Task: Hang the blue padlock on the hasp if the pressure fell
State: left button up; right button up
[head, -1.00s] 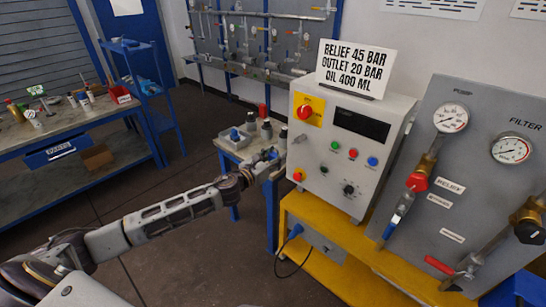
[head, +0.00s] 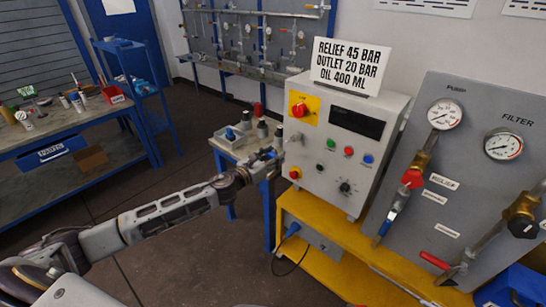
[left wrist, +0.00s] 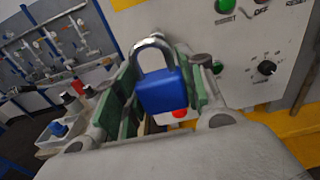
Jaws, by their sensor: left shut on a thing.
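The blue padlock (left wrist: 162,90) is in the left wrist view, upright with its metal shackle on top. My left gripper (left wrist: 160,92) is shut on it, with green pads on both sides of its body. In the head view my left gripper (head: 266,162) is just left of the grey control box, and the padlock is too small to make out well. The pump gauge (head: 444,115) and the filter gauge (head: 503,146) are on the grey panel at right; their needles are too small to read surely. I cannot pick out the hasp. My right gripper is not in view.
The control box (head: 335,150) with knobs and a sign (head: 350,66) stands on a yellow bench (head: 325,240). A small table with a tray (head: 230,138) and bottles is behind my gripper. Red-handled valves stick out from the panel (head: 470,200). A blue bin (head: 515,288) is at lower right.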

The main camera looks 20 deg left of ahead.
pick_arm(q)
jog(key=shift+w+d, duration=0.1)
jog(key=shift+w, duration=0.1)
jog(key=f+x, duration=0.1)
jog(key=x, duration=0.8)
jog(key=shift+b, duration=0.3)
dwell(1.5)
jog(key=shift+w+f, duration=0.1)
jog(key=shift+w, duration=0.1)
dwell(0.3)
jog(key=o, duration=1.1)
jog(key=shift+o, duration=0.2)
jog(key=shift+s, duration=0.1)
